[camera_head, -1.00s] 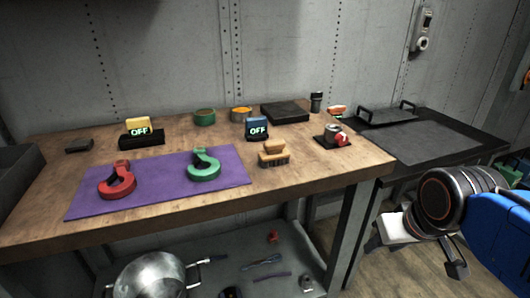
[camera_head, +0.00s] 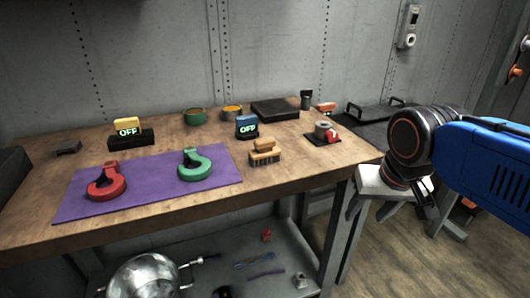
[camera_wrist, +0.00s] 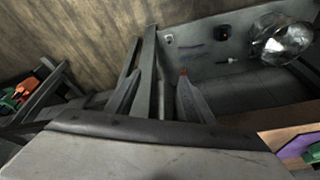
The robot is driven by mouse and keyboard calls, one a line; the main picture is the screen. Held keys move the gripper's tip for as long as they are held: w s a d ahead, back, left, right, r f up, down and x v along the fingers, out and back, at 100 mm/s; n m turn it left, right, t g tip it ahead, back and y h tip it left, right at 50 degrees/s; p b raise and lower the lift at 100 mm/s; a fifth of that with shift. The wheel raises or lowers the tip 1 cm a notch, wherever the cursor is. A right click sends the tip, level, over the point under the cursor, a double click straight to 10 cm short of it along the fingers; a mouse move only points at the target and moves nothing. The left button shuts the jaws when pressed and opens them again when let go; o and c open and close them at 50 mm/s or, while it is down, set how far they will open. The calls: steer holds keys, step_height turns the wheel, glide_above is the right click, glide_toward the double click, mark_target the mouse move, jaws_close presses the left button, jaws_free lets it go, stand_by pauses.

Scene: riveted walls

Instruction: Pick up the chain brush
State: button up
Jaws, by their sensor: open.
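The chain brush (camera_head: 264,152) looks like a tan wooden brush with a raised block on top and dark bristles below. It rests upright, bristles down, on the wooden workbench (camera_head: 150,222), right of the purple mat, in the head view. My gripper (camera_head: 397,207) hangs at the right, off the bench's right end and apart from the brush. In the wrist view my gripper (camera_wrist: 159,80) shows two spread fingers with nothing between them, above the lower shelf and floor. The brush is not visible in the wrist view.
A purple mat (camera_head: 145,191) holds a red hook (camera_head: 106,187) and a green hook (camera_head: 195,165). A metal bowl (camera_wrist: 282,42) sits on the lower shelf.

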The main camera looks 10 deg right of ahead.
steer(key=w+a+r+m+g+h, duration=0.1)
steer(key=w+a+r+m, duration=0.15)
steer(key=w+r, duration=0.2)
steer(key=w+a+r+m, duration=0.1)
steer(key=w+a+r, duration=0.2)
steer(key=r, duration=0.2)
step_height(320, 180, up, 11)
steer(key=m+g+h, duration=0.1)
steer(key=m+h, duration=0.1)
steer(key=m, duration=0.4)
glide_above(262, 139)
steer(key=s+d, duration=0.3)
steer(key=a+r+m+h, duration=0.1)
steer(key=a+r+m, duration=0.3)
steer(key=a, duration=0.5)
steer(key=shift+g, duration=0.3)
steer(key=x, duration=0.8)
steer(key=w+x, duration=0.1)
steer(key=x, duration=0.3)
steer(key=shift+d, duration=0.3)
steer(key=shift+x, duration=2.75)
steer(key=shift+w, duration=0.1)
steer(key=c, duration=1.2)
